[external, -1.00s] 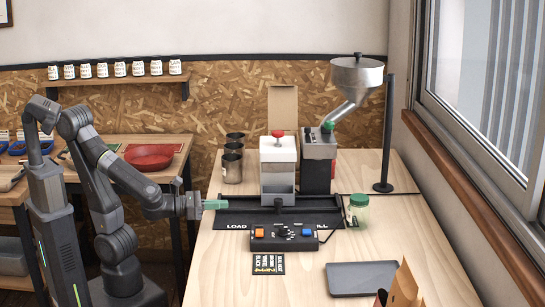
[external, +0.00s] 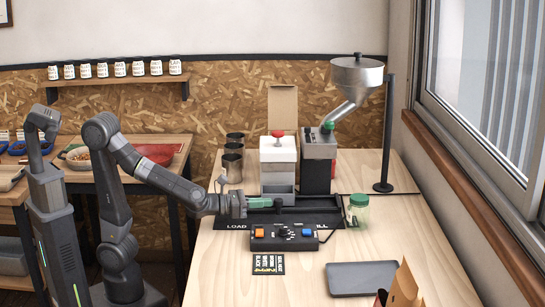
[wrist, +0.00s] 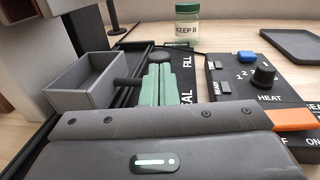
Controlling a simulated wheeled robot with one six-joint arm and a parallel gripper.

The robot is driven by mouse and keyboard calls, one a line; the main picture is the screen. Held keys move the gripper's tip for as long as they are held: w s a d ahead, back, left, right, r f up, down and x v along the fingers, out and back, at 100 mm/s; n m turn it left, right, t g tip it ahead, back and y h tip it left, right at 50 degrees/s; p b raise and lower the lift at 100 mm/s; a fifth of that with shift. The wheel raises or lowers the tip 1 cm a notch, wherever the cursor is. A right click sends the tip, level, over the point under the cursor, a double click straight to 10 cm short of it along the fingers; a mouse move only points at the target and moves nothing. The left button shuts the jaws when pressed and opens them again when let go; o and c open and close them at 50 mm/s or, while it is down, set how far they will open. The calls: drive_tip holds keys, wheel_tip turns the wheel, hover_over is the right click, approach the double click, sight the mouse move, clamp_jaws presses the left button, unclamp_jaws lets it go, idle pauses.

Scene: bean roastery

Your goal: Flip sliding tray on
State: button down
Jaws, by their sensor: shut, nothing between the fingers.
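The sliding tray is a grey open box (external: 278,190) on a black rail bed (external: 315,210) below the white sealing head (external: 278,150). The tray also fills the left of the wrist view (wrist: 85,82), empty inside. A dark round knob (external: 278,204) stands in front of it, and a short dark rod (wrist: 127,82) shows beside it in the wrist view. My gripper (external: 265,203) has its green fingers together and empty, pointing right along the front of the tray. In the wrist view its fingertips (wrist: 160,66) lie close to the knob; contact is unclear.
A control box (external: 284,237) with an orange switch, a blue switch and a heat dial stands in front of the rail. A green-lidded jar (external: 358,210) stands at the rail's right end. A dark flat tray (external: 362,278) lies front right. Metal cups (external: 233,165) stand back left.

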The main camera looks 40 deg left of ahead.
drive_tip(key=shift+w+d, duration=0.1)
drive_tip(key=shift+w, duration=0.05)
drive_tip(key=x, duration=0.4)
drive_tip(key=d+b+x, duration=0.1)
drive_tip(key=x, duration=0.3)
drive_tip(key=s+x, duration=0.1)
drive_tip(key=x, duration=0.4)
drive_tip(key=shift+d+r, duration=0.25)
drive_tip(key=shift+d, duration=0.15)
drive_tip(key=shift+r, duration=0.25)
drive_tip(key=shift+s+a+f+b, duration=0.15)
drive_tip(key=shift+s+b, duration=0.15)
drive_tip(key=shift+b, duration=0.15)
drive_tip(key=v, duration=1.3)
drive_tip(key=shift+s+a+f+p, duration=0.1)
drive_tip(key=shift+s+a+p, duration=0.1)
drive_tip(key=shift+p, duration=0.1)
drive_tip(key=shift+w+d, duration=0.1)
drive_tip(key=x, duration=1.3)
drive_tip(key=shift+w+d, duration=0.2)
drive_tip(key=shift+w, duration=0.05)
